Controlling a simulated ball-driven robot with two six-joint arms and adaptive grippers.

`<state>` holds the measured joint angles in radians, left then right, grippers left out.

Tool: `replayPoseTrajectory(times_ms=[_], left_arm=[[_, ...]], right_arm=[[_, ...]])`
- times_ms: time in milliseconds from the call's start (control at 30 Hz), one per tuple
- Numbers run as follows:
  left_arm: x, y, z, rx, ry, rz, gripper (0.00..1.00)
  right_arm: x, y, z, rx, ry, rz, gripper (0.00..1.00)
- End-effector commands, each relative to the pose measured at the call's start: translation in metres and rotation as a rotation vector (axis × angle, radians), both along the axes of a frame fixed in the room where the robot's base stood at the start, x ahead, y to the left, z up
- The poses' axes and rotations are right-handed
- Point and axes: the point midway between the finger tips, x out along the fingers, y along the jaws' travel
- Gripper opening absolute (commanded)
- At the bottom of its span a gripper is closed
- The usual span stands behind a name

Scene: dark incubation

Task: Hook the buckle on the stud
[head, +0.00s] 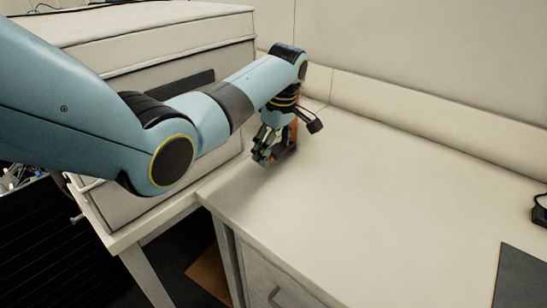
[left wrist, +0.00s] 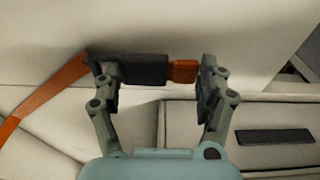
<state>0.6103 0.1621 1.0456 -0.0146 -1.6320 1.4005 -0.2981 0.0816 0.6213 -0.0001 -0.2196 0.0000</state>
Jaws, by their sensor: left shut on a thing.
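My left gripper (head: 265,150) reaches down near the corner between the white cabinet and the bench top. In the left wrist view its two fingers (left wrist: 160,72) are shut on a dark buckle (left wrist: 143,70) with a short orange end piece (left wrist: 183,71). An orange strap (left wrist: 45,97) runs from the buckle's left end down to the left. In the head view a bit of orange (head: 293,130) shows beside the fingers, and the buckle is mostly hidden by them. I cannot make out the stud in either view. My right gripper is not in view.
A white cabinet (head: 110,45) with a dark handle (head: 187,91) stands at the left. The pale bench top (head: 370,200) is clear in the middle. A dark mat (head: 523,278) lies at the front right, and a small black object (head: 540,213) sits at the right edge.

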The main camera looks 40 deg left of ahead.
Motion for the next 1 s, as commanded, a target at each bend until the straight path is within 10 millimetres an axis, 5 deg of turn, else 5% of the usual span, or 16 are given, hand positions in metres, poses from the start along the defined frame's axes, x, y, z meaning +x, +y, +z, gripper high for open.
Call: replayPoseTrajectory(times_ms=[200, 567, 600, 767, 1000], left_arm=[[-0.001, -0.001, -0.024, 0.0, 0.002, -0.001, 0.4], [-0.001, -0.001, -0.031, 0.0, 0.002, -0.001, 0.4], [-0.001, -0.001, -0.032, 0.0, 0.002, -0.001, 0.76], [-0.001, -0.001, -0.031, 0.0, 0.002, -0.001, 0.97], [-0.001, -0.001, -0.031, 0.0, 0.002, -0.001, 0.98]], right_arm=[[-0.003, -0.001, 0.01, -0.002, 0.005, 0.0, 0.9], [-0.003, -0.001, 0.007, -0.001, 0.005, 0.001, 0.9], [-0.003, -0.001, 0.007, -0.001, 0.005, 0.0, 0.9], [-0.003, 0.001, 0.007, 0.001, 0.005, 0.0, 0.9], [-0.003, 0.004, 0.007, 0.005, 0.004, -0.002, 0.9]])
